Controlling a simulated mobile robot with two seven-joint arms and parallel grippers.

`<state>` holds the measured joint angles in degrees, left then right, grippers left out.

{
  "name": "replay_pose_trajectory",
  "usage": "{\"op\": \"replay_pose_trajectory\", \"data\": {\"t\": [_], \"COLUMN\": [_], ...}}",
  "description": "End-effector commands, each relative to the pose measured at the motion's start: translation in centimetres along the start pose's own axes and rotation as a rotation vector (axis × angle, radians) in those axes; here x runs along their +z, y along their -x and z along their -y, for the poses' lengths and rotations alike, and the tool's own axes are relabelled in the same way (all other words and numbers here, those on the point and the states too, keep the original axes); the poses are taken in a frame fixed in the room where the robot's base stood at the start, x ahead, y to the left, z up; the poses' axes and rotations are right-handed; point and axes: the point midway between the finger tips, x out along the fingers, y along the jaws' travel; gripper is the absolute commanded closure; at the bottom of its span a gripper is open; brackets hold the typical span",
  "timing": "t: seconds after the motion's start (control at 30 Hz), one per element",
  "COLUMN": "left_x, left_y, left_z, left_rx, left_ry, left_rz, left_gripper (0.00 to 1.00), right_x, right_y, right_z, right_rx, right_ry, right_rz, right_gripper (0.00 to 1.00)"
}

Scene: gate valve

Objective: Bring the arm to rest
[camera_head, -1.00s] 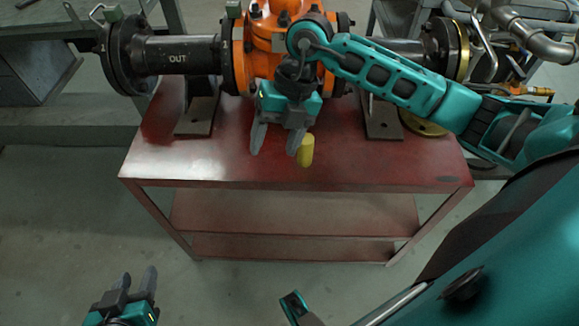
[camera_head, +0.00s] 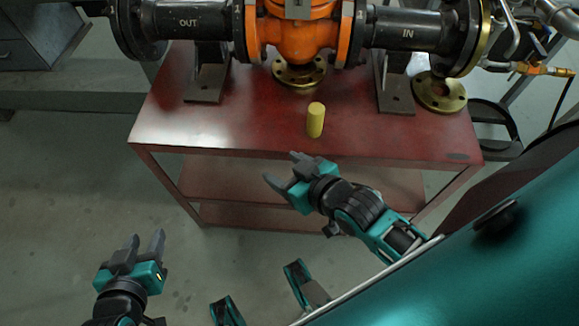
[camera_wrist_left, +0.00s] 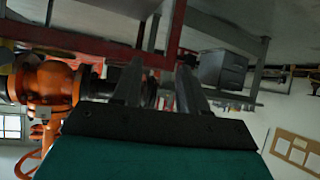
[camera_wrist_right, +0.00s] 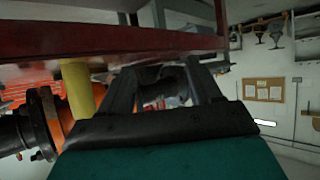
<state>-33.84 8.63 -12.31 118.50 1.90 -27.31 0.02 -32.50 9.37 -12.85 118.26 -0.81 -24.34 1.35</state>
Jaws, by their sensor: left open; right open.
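My right gripper (camera_head: 284,172) is open and empty in the head view. It is in front of the red table's near edge, with its fingers pointing up and left. Its fingers also show apart in the right wrist view (camera_wrist_right: 163,92). My left gripper (camera_head: 146,243) is open and empty at the lower left of the head view, over the floor and away from the table. Its two fingers show apart in the left wrist view (camera_wrist_left: 158,85).
A yellow cylinder (camera_head: 315,120) stands upright on the red table (camera_head: 240,120), beyond my right gripper. The orange valve (camera_head: 305,42) between black pipes is at the back. A brass flange (camera_head: 462,97) lies at the right. Floor at the left front is clear.

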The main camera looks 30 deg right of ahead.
Motion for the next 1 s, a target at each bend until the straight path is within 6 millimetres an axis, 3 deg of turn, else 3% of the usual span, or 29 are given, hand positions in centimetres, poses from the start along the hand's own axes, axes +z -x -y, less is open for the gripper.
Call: {"op": "replay_pose_trajectory", "data": {"t": [0.1,0.33,0.57,0.8,1.0], "left_x": [0.0,0.0,-2.1,-2.5,-2.4], "left_y": [0.0,0.0,1.7,4.1,4.4], "left_z": [0.0,0.0,0.2,1.8,2.2], "left_rx": [0.0,0.0,-0.01,-0.056,-0.066], "left_ry": [0.0,0.001,-0.003,-0.012,-0.016], "left_rz": [0.0,0.001,-0.001,0.02,0.02], "left_gripper": [0.57,0.57,0.57,0.57,0.57], "right_x": [1.7,1.9,0.2,-1.2,-1.0], "right_y": [0.5,0.6,2.1,4.3,4.7], "right_z": [0.4,0.5,-0.2,-1.5,-2.0], "right_rx": [-0.012,-0.014,0.004,0.041,0.052], "right_ry": [-0.036,-0.038,-0.033,-0.022,-0.017], "right_rz": [0.066,0.072,0.078,0.086,0.087], "right_gripper": [0.37,0.37,0.37,0.37,0.37]}}
